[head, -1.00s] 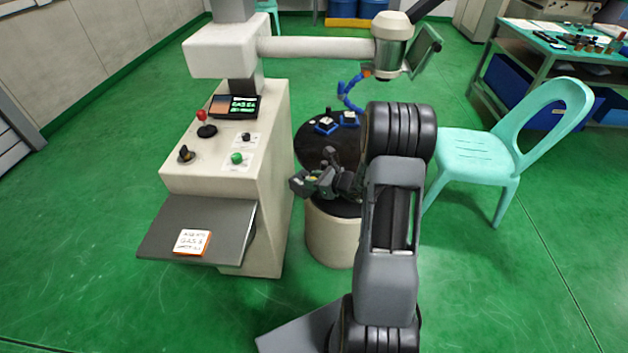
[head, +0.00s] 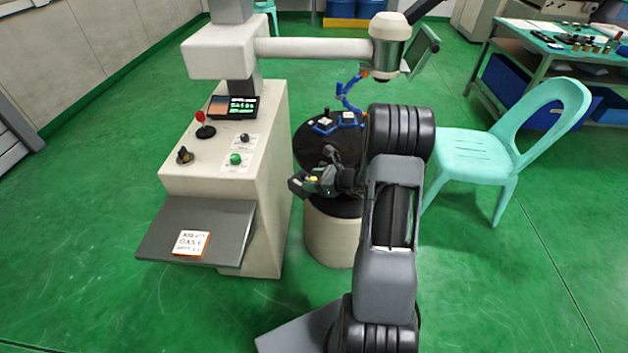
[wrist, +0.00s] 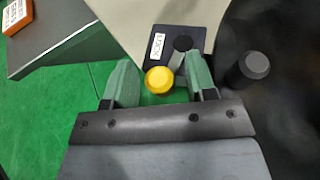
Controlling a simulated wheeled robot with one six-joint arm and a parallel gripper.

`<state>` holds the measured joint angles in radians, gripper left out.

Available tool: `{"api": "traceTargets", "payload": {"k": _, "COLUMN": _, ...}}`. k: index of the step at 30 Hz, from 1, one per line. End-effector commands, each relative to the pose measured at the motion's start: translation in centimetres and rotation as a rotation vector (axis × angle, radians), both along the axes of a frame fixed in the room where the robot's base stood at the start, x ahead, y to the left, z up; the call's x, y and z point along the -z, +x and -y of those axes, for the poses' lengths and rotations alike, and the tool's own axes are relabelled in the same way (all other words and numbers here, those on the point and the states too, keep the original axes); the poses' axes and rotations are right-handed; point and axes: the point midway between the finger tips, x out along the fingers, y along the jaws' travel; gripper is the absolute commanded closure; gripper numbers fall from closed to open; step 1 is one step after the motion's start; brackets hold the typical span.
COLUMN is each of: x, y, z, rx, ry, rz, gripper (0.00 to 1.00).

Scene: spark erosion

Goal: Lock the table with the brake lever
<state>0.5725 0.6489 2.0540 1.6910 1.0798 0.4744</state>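The brake lever has a round yellow knob (wrist: 160,80) on a short grey rod. The rod runs from a dark pivot on a black plate (wrist: 180,45) labelled "LOCK" in the wrist view. My gripper (wrist: 160,76) is open, with one green finger on each side of the knob. The knob appears nearer the right finger; I cannot tell whether they touch. In the head view my gripper (head: 306,184) is at the near side of the round dark table (head: 312,148), which stands on a cream pedestal (head: 331,238). A small yellow spot shows at the gripper there.
A cream machine cabinet (head: 262,225) stands left of the table, with a grey shelf (head: 215,225) holding an orange-edged labelled box (head: 191,243). A dark cylinder (wrist: 252,67) is right of my fingers. A turquoise chair (head: 475,160) stands to the right.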

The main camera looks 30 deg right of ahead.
Motion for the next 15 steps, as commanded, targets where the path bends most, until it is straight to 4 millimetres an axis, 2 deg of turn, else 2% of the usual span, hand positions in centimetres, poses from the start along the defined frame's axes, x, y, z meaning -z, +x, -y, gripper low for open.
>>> {"api": "traceTargets", "payload": {"k": 8, "x": -0.1, "y": -0.2, "z": 0.2, "rx": 0.003, "ry": -0.001, "rz": 0.001, "gripper": 0.49}}
{"api": "traceTargets", "payload": {"k": 15, "x": -1.5, "y": -2.6, "z": 2.3, "rx": 0.007, "ry": -0.001, "rz": 0.001, "gripper": 0.49}}
